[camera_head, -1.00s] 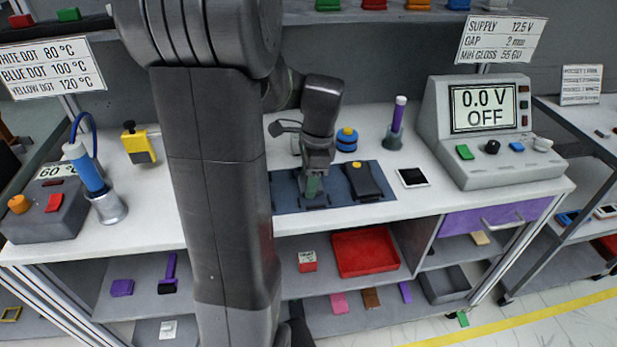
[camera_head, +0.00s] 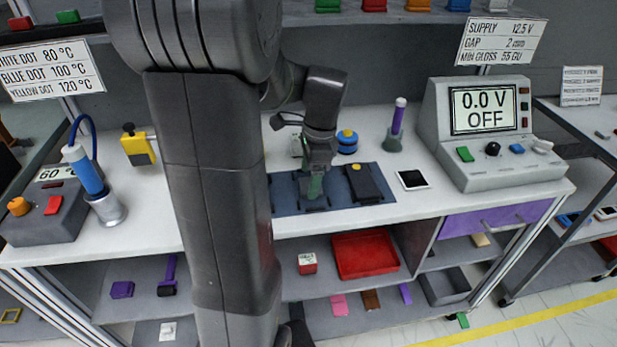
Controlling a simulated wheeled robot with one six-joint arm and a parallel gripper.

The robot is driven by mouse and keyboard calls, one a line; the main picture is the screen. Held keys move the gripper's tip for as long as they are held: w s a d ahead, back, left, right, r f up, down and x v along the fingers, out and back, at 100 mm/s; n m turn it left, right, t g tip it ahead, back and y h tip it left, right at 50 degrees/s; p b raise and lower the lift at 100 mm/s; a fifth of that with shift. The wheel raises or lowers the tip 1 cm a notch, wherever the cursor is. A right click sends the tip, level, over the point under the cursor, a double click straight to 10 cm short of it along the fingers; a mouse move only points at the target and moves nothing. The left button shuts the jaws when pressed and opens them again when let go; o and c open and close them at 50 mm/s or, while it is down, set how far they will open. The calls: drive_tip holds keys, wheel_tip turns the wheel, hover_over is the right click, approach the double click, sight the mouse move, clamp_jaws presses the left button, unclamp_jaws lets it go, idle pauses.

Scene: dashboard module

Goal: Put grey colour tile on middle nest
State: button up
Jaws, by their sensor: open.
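My gripper (camera_head: 315,190) points down over the dark blue mat (camera_head: 284,193) on the white bench. It is open, and a green patch (camera_head: 315,186) shows between or just behind its fingers; I cannot tell what it belongs to. A dark block with a yellow dot (camera_head: 366,185) lies on the mat just right of the gripper. My arm and gripper hide part of the mat, so I cannot make out a middle nest. I cannot pick out a grey colour tile with certainty.
Coloured tiles line the upper shelf (camera_head: 400,18). A red tray (camera_head: 368,257) sits below.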

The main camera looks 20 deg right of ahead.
wheel_tip(320, 180, up, 10)
drive_tip(key=d+p, duration=0.1)
drive_tip(key=shift+d, duration=0.2)
